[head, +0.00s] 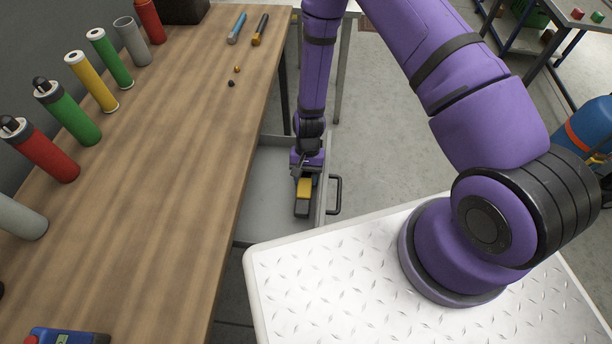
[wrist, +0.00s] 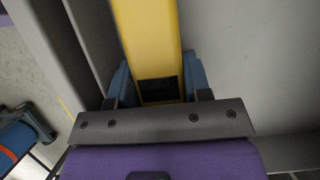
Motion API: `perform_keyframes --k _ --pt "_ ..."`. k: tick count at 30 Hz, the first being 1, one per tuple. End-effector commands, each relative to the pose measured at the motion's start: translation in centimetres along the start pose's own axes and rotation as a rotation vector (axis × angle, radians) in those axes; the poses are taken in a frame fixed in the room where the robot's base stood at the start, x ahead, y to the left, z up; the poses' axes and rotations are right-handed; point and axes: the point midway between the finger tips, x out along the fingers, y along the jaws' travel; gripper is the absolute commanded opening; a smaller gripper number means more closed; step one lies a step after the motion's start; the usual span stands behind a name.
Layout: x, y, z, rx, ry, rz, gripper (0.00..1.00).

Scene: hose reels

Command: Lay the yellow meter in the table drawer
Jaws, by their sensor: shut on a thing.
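The yellow meter (head: 304,187) is in my gripper (head: 303,195), at the right side of the open table drawer (head: 270,205). In the wrist view the meter (wrist: 147,40) is a long yellow body with a dark patch at its near end. The blue fingers of my gripper (wrist: 158,84) press on it from both sides. The grey drawer floor (wrist: 250,60) shows to its right and a grey wall to its left. I cannot tell whether the meter touches the drawer floor. The dark wrist hides part of the meter in the head view.
The drawer's dark handle (head: 337,195) is on its right side. The wooden table (head: 170,180) to the left holds several coloured cylinders along the wall and two thin tools (head: 259,30) at the far end. The visible drawer floor left of my gripper is clear.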

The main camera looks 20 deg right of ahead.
Motion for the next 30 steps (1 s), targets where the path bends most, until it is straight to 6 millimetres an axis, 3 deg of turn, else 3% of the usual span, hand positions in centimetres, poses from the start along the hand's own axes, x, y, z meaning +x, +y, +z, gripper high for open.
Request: perform_keyframes --k 1,5,17,30 --pt "0.0 0.0 0.0 0.0 0.0 0.0 0.47" --pt "0.0 0.0 0.0 0.0 0.0 0.0 0.74" --pt "-0.8 0.0 0.0 0.0 0.001 0.0 0.74" --pt "-8.0 0.0 0.0 0.0 0.002 -0.001 0.74"
